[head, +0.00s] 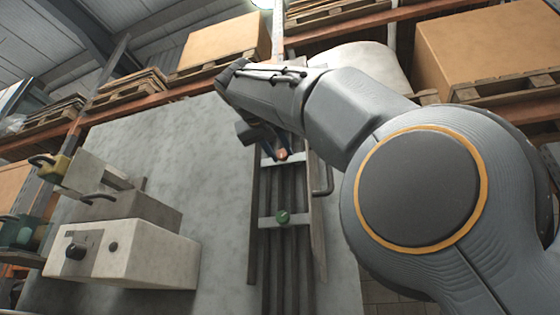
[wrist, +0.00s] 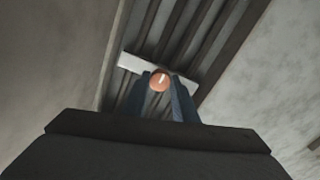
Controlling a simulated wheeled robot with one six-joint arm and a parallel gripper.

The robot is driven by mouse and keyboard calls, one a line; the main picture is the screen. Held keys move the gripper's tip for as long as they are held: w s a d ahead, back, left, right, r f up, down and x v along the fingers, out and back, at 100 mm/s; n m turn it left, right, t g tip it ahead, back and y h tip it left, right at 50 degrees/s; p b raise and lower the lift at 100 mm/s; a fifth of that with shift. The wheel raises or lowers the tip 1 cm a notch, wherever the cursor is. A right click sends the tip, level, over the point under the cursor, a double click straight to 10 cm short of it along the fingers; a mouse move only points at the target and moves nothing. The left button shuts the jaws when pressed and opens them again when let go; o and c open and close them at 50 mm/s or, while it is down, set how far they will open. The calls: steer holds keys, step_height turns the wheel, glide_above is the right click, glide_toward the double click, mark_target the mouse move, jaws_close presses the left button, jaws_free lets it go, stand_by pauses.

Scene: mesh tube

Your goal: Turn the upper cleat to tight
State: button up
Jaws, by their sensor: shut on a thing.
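The upper cleat (head: 270,159) is a pale cross strap over dark lengthwise tubes on the grey panel. It also shows in the wrist view (wrist: 132,62), tilted in the picture. Its round orange knob (wrist: 160,79) has a white mark pointing up and slightly right. My gripper (wrist: 163,84) is shut on the orange knob, one blue-grey finger on each side. In the head view my gripper (head: 274,150) reaches the knob from above, and the knob (head: 282,154) is partly hidden by it.
A white box with a dark dial (head: 130,258) stands left of the tubes. A grey block with a handle (head: 125,208) is behind it. A bent dark bar (head: 328,182) is close to the right of the tubes. Bare panel (head: 200,140) lies left of the cleats.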

steer(key=shift+f, duration=0.1)
stand_by(0.5)
steer(key=o, duration=1)
steer(key=shift+o, duration=0.2)
steer(key=b+v, duration=0.1)
steer(key=v, duration=0.7)
steer(key=shift+b, duration=0.35)
steer(key=shift+w, duration=0.1)
